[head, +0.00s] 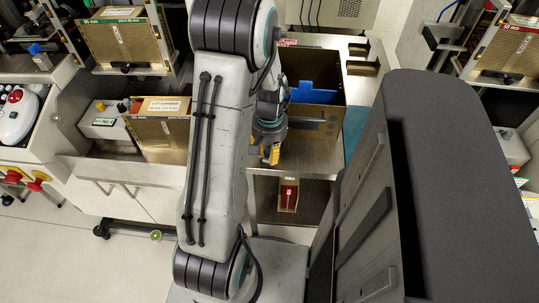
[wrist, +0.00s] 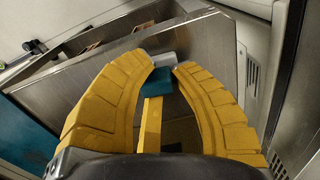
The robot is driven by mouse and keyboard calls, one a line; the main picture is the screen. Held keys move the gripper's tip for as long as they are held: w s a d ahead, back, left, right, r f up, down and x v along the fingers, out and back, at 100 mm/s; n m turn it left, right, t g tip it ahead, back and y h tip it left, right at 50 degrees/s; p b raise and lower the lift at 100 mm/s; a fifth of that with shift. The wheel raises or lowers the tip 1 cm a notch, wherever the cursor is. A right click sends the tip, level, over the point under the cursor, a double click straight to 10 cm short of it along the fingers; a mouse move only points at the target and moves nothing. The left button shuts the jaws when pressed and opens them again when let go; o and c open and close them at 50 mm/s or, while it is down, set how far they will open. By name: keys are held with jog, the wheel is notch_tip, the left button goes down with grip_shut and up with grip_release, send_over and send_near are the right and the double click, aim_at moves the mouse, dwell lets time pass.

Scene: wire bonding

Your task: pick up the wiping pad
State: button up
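A small teal-and-grey block (wrist: 153,80), which I take to be the wiping pad, sits between the tips of my gripper in the wrist view. My gripper (wrist: 165,68) has curved yellow fingers, whose tips meet the block on both sides. A straight yellow bar (wrist: 152,122) runs from below the block towards the palm; I cannot tell what it belongs to. In the head view my gripper (head: 270,153) hangs at the front edge of the steel bench (head: 318,160). The pad cannot be made out there.
An open brown box (head: 315,112) with a blue inside stands on the bench just behind my gripper. A teal mat (head: 354,130) lies to its right. A small red-and-white item (head: 288,195) is on the lower shelf. Labelled cases (head: 160,135) stand at the left.

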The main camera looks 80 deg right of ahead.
grip_shut()
jog(key=shift+r, duration=0.1)
notch_tip(320, 180, up, 10)
jog(key=shift+f+p, duration=0.1)
jog(key=shift+p, duration=0.9)
grip_release()
grip_shut()
